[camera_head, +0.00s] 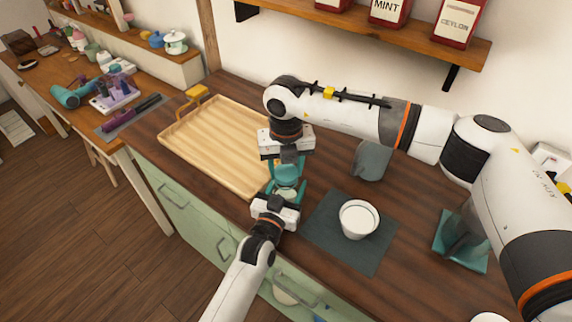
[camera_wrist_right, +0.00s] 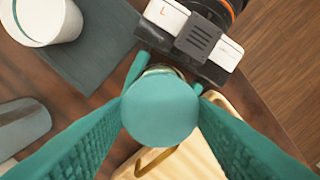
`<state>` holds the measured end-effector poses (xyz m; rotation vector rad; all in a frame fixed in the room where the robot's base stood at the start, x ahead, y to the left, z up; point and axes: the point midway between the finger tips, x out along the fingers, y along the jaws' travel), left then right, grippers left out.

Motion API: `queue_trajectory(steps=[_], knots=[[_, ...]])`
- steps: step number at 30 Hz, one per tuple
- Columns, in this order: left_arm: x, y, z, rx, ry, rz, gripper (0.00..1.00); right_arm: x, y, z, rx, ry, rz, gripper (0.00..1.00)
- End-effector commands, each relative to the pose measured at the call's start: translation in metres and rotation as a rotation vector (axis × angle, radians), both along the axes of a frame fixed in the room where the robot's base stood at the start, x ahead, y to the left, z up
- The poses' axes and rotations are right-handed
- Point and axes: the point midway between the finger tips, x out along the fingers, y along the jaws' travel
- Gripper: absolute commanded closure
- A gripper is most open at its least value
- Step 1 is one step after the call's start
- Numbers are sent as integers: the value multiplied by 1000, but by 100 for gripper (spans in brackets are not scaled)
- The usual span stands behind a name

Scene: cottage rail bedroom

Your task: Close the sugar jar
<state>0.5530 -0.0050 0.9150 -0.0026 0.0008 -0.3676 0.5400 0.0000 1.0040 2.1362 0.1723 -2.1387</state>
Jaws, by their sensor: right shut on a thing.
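The sugar jar (camera_head: 287,194) is a small pale jar between the teal fingers of my left gripper (camera_head: 285,190), near the counter's front edge. My right gripper (camera_head: 287,168) points down from above and is shut on the round teal lid (camera_head: 287,172). The lid (camera_wrist_right: 160,108) fills the middle of the right wrist view and hides most of the jar (camera_wrist_right: 160,70). The left gripper's fingers flank the jar under the lid. The lid is over the jar; whether it touches the rim I cannot tell.
A wooden tray (camera_head: 215,135) lies left of the grippers. A white cup (camera_head: 358,219) stands on a dark mat (camera_head: 322,235) to the right. A grey vessel (camera_head: 372,160) stands behind it. A teal-based glass item (camera_head: 461,240) is farther right, below my right arm.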

Motion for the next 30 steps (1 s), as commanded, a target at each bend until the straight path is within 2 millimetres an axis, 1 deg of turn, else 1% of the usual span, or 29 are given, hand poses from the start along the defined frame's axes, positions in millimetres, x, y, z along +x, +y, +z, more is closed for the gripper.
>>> queue_trajectory(steps=[11, 12, 14, 17, 20, 30], knots=[[0, 0, 0, 0, -1, 0, 83, 0, 0, -8, -1, 1, 1, 72], [0, 0, 0, 0, -1, 0, 100, 0, 0, -8, -1, 0, 0, 72], [0, 0, 0, 0, -1, 0, 100, 0, 0, -8, 0, 0, -9, 72], [0, 0, 0, 0, 0, 0, 100, 0, 0, -8, 0, 0, -86, 72], [0, 0, 0, 0, 0, 0, 100, 0, 0, -8, 1, 0, -259, 72], [0, 0, 0, 0, 0, 0, 100, 0, 0, -8, 1, 0, -1014, 72]])
